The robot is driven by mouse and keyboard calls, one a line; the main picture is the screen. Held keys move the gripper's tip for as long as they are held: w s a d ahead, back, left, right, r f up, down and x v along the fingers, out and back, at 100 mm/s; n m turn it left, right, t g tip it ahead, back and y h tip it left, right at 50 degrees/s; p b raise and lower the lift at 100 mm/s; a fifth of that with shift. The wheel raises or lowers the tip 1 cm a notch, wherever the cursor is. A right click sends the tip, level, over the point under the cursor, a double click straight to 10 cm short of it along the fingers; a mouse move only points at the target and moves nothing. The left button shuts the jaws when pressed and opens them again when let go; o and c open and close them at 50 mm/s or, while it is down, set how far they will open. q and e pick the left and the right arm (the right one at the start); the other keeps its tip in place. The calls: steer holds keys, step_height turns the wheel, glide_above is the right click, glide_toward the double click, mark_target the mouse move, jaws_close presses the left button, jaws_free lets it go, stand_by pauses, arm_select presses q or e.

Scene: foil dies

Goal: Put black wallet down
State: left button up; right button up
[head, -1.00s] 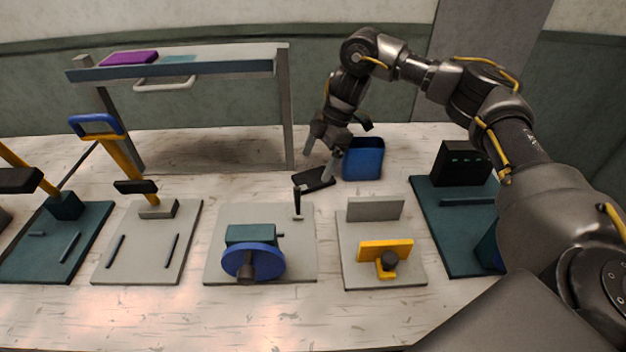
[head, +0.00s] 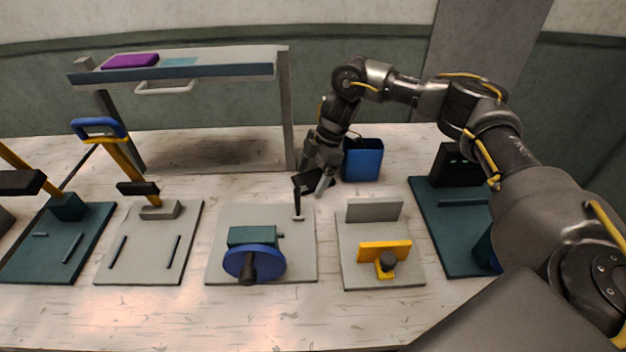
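The black wallet (head: 305,181) shows as a dark flat shape between the grey rack's right post and the blue bin, behind the crank plate. My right gripper (head: 318,180) reaches down from above and right, with its fingertips at the wallet. The fingers and wrist cover part of the wallet. I cannot tell whether they are closed on it or whether it rests fully on the table. My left gripper is not in view.
A blue open bin (head: 362,161) stands just right of my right gripper. The crank plate (head: 300,270) and yellow-block plate (head: 350,276) are in front. A rack (head: 235,68) with a purple item (head: 130,61) stands behind left. Bare table (head: 225,185) lies left of the wallet.

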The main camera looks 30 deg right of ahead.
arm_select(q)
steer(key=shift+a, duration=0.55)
arm_select(e)
steer(key=c, duration=1)
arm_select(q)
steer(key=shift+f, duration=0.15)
arm_select(e)
steer(key=shift+c, duration=0.2)
